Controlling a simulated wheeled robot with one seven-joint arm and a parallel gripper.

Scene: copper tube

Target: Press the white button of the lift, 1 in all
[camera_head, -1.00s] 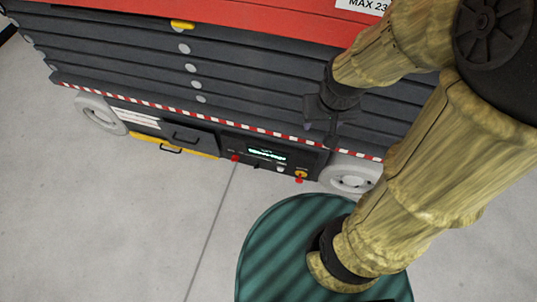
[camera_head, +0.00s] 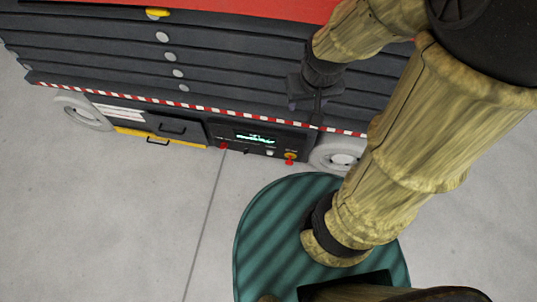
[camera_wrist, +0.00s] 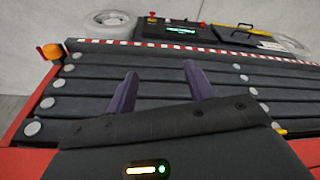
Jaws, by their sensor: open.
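The lift's control panel (camera_head: 256,140) is low on its side in the head view, with a lit green display (camera_head: 255,136). A small pale spot that looks like the white button (camera_head: 269,153) sits below the display's right end. My gripper (camera_head: 305,106) is above and right of the panel in the picture, in front of the dark folded slats. In the wrist view my gripper (camera_wrist: 158,72) has its two purple fingers spread with nothing between them. The panel (camera_wrist: 175,30) lies beyond the fingertips there, apart from them. The white button is too small to make out in that view.
A red knob (camera_head: 223,146) and a yellow-and-red knob (camera_head: 290,156) flank the display. A red-and-white striped edge (camera_head: 200,107) runs above the panel. A grey wheel (camera_head: 335,155) stands right of it. The grey floor (camera_head: 130,210) in front is clear.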

